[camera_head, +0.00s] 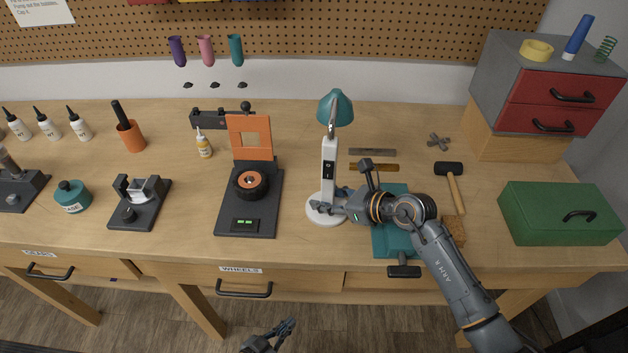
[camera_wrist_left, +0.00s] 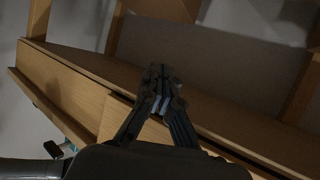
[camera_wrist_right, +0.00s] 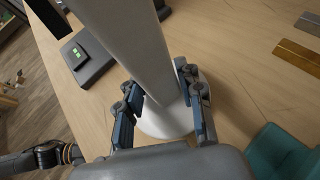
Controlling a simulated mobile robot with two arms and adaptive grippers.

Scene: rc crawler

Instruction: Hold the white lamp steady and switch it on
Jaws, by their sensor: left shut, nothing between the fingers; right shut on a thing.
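The white lamp (camera_head: 329,163) stands upright on the workbench, with a teal shade (camera_head: 335,107) on top and a round white base (camera_head: 327,209). A dark switch panel shows on the front of its post. My right gripper (camera_head: 328,208) is shut on the lamp's post low down, just above the base. In the right wrist view the fingers (camera_wrist_right: 164,105) lie on both sides of the white post (camera_wrist_right: 135,45). My left gripper (camera_head: 286,326) is below the bench's front edge, away from the lamp. In the left wrist view its fingers (camera_wrist_left: 160,85) are together and empty.
A dark stand with an orange plate (camera_head: 250,138) and a wheel is left of the lamp. A hammer (camera_head: 452,180) and green box (camera_head: 560,213) lie farther right. Drawers (camera_head: 245,281) line the bench front.

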